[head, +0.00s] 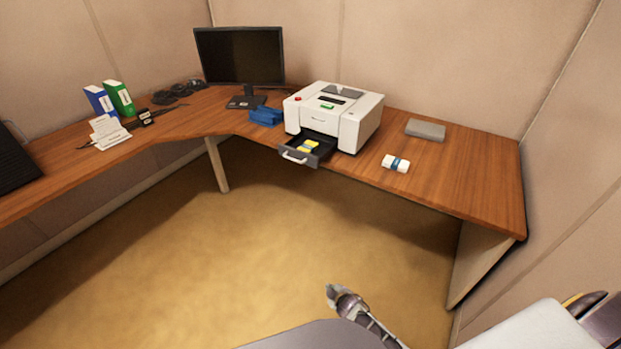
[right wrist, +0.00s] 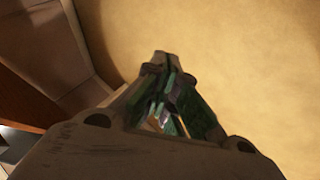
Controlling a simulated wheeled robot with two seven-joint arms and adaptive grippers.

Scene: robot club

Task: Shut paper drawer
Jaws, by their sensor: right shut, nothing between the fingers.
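A white printer (head: 334,112) stands on the wooden corner desk. Its dark paper drawer (head: 312,151) is pulled out at the front, with a light handle on its face and yellow items lying inside. My right gripper (head: 331,291) is low at the bottom of the head view, over the carpet and well short of the drawer. In the right wrist view the same gripper (right wrist: 160,62) has its fingertips together with nothing between them, above the carpet. My left gripper is not in view.
The desk (head: 455,170) curves around the corner. A monitor (head: 240,58), a blue object (head: 266,116), a white-and-blue bundle (head: 396,163) and a grey flat box (head: 425,130) stand near the printer. Binders (head: 119,98) are at left. The carpet before the desk is clear.

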